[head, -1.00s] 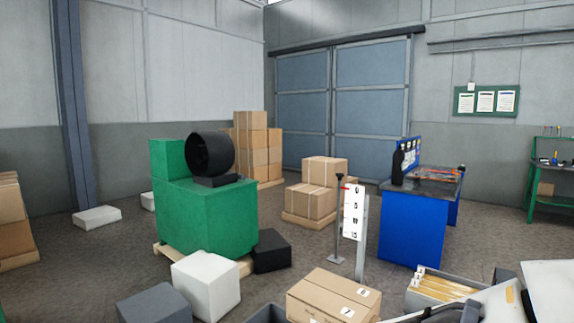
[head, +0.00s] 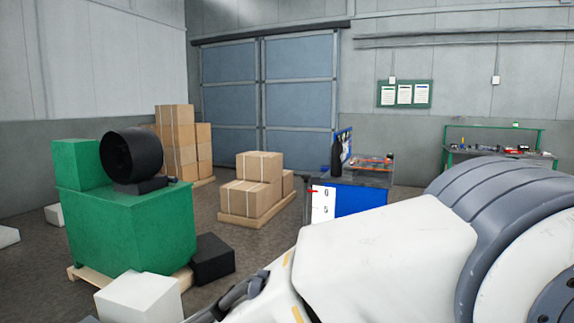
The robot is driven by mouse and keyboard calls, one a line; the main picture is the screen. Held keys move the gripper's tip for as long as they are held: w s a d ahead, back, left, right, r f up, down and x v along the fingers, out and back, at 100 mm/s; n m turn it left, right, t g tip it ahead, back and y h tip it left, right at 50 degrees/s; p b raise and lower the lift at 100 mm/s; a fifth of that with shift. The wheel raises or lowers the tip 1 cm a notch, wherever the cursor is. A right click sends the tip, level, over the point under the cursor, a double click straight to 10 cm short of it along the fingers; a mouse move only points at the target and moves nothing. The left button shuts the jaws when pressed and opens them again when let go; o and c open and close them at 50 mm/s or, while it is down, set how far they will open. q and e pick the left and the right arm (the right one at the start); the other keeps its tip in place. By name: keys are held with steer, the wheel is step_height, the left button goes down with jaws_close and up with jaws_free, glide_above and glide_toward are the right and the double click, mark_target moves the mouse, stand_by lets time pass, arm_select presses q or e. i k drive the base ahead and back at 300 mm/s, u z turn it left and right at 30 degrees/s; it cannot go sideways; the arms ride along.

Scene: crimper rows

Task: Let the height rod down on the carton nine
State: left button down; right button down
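The white scale board (head: 323,203) shows only its upper part, with the marks 0 and 5. A small red pointer (head: 313,191) sits at its left edge, near the 0 mark. The rest of the height rod and its foot are hidden behind my white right arm. Carton nine cannot be seen; my arm covers the floor area below the scale. The dark end of my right arm, its gripper (head: 240,295), is low in the picture, left of the scale. Its fingers are not clear enough to tell open from shut. My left gripper is not in view.
A green machine (head: 125,228) stands on a pallet at left, with a black box (head: 212,260) and a white box (head: 140,298) beside it. Stacked cartons (head: 250,199) stand behind. A blue workbench (head: 358,199) is behind the scale. Open floor lies between machine and cartons.

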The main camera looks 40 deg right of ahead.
mark_target(306, 177)
steer(key=z, duration=0.45)
steer(key=i, duration=0.8)
steer(key=z, duration=0.6)
